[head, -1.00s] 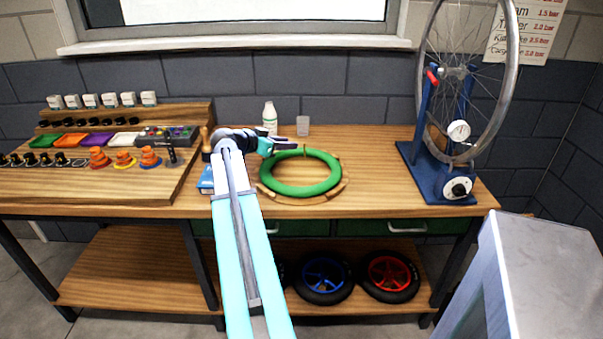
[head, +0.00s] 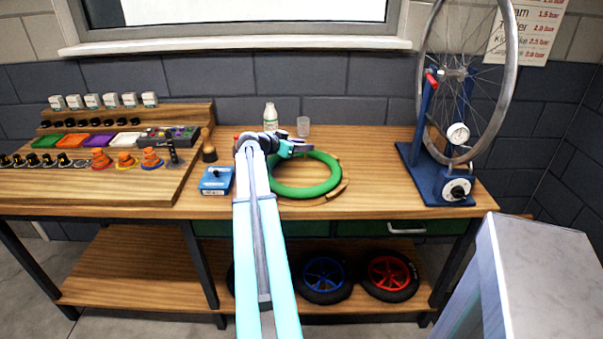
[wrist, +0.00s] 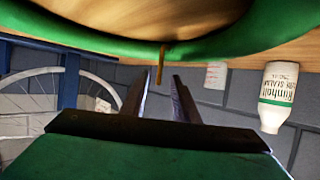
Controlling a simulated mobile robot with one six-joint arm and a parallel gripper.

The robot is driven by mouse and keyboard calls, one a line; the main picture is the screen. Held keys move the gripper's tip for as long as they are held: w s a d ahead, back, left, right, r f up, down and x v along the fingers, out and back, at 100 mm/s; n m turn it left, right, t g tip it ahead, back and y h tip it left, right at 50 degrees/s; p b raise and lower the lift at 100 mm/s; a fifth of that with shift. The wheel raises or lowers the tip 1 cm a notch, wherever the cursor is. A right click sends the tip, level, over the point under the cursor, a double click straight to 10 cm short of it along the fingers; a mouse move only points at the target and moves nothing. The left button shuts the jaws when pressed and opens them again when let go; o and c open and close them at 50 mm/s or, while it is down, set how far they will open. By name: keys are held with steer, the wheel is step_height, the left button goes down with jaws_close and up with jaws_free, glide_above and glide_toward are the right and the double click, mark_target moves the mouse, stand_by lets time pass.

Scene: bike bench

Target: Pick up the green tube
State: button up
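The green tube (head: 304,191) is a ring lying on a round wooden holder (head: 338,187) in the middle of the bench. In the wrist view, which looks upside down, the tube (wrist: 265,32) crosses the top, with a thin brass-coloured valve stem (wrist: 161,62) on it. My gripper (head: 308,149) is at the tube's far side, low over the bench. In the wrist view my gripper (wrist: 160,85) has its two dark fingers apart with nothing held between them. The stem shows in line with the gap.
A blue box (head: 216,181) lies left of my arm. A wheel stand (head: 440,185) is at the right, a parts board (head: 105,185) at the left. The bench right of the tube is clear.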

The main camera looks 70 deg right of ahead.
mark_target(313, 152)
steer(key=shift+p+x, duration=0.8)
steer(key=shift+x, duration=1.15)
steer(key=shift+s+d+f, duration=0.25)
steer(key=shift+s+d, duration=0.2)
steer(key=shift+s, duration=0.05)
jaws_close()
